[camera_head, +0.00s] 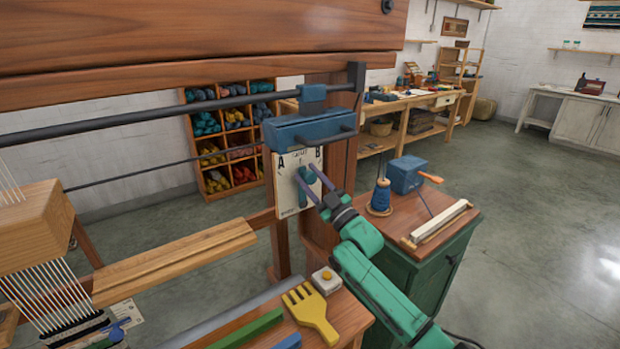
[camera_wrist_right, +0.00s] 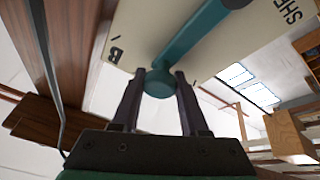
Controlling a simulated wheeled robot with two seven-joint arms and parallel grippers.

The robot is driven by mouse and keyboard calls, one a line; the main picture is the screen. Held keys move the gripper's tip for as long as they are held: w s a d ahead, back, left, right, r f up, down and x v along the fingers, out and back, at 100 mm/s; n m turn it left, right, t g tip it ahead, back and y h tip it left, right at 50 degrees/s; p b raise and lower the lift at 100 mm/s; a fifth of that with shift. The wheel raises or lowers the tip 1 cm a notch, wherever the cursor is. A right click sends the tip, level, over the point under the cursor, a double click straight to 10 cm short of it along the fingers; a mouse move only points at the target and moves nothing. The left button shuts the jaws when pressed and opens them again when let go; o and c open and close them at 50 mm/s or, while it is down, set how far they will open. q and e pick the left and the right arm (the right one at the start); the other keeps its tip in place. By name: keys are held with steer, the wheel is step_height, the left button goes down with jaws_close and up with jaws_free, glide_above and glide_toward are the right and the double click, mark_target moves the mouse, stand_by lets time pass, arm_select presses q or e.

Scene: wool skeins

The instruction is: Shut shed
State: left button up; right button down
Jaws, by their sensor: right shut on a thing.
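A pale plate (camera_head: 288,198) marked A and B hangs on the loom's post below a blue block (camera_head: 305,128). A teal lever (camera_head: 305,189) is on the plate; it also shows in the right wrist view (camera_wrist_right: 195,42), slanting from the upper right to a round knob (camera_wrist_right: 160,84). The knob end is on the side of the letter B there. My right gripper (camera_head: 308,176) reaches in from the lower right and is shut on the knob, one finger on each side (camera_wrist_right: 160,88). White warp threads (camera_head: 45,295) run below a wooden block (camera_head: 32,228) at left. My left gripper is not in view.
A yellow comb (camera_head: 312,314) and a small white box with a yellow button (camera_head: 326,280) lie on the bench below my right arm. A green cabinet (camera_head: 425,265) with a blue thread spool (camera_head: 380,199) stands at right. Dark rods (camera_head: 130,123) cross above.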

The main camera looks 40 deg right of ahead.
steer(key=shift+c, duration=2.1)
jaws_free()
steer(key=shift+f, duration=0.1)
steer(key=shift+s+f, duration=0.3)
steer(key=shift+s, duration=0.05)
steer(key=a+b+v, duration=0.1)
steer(key=b+v, duration=0.2)
steer(key=v, duration=1)
steer(key=shift+s+d, duration=0.4)
steer(key=shift+d, duration=0.1)
steer(key=shift+r, duration=0.1)
